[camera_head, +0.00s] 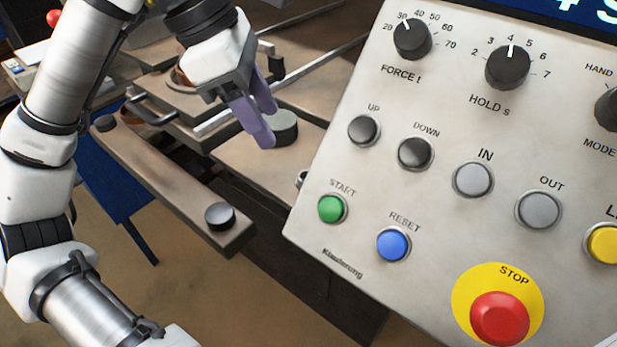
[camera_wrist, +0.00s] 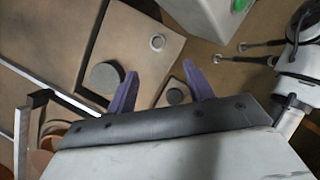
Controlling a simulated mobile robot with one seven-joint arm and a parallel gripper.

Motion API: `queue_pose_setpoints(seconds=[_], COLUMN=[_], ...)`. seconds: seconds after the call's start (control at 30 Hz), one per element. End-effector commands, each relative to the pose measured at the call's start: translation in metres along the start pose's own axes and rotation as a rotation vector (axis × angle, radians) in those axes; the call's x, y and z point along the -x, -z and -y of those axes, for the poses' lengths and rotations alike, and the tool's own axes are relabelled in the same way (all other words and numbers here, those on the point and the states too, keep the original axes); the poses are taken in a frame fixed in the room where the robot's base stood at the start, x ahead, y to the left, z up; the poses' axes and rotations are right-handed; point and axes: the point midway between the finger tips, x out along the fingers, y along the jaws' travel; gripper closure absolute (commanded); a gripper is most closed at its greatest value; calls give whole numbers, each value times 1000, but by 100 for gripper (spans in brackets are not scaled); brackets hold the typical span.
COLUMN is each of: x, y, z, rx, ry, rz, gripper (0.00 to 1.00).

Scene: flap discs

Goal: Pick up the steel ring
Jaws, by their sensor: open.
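The small, pale steel ring (camera_wrist: 158,42) lies on the brown surface near its edge in the wrist view, beyond my fingertips and apart from them. In the head view, what appears to be the same ring (camera_head: 301,179) shows only partly at the left edge of the control panel, which hides the rest. My gripper (camera_head: 266,124) has purple fingers and hangs above the brown press table, beside a grey disc. In the wrist view my gripper (camera_wrist: 160,72) is open, with nothing held between its fingers.
The large control panel (camera_head: 400,285) fills the right of the head view. A grey round block (camera_head: 284,128) stands on the table; it also shows in the wrist view (camera_wrist: 105,76). A beam (camera_head: 165,185) with dark round pads (camera_head: 220,216) runs at the front left.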

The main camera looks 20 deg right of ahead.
Motion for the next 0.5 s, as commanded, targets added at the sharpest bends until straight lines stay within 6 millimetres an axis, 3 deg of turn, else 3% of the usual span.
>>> queue_pose_setpoints(seconds=[0.2, 0.5], x=[-38, -62], y=[-1, -2], z=[0, 0], rx=[-3, -2], ry=[2, 2], rz=[3, 3], gripper=[48, 48])
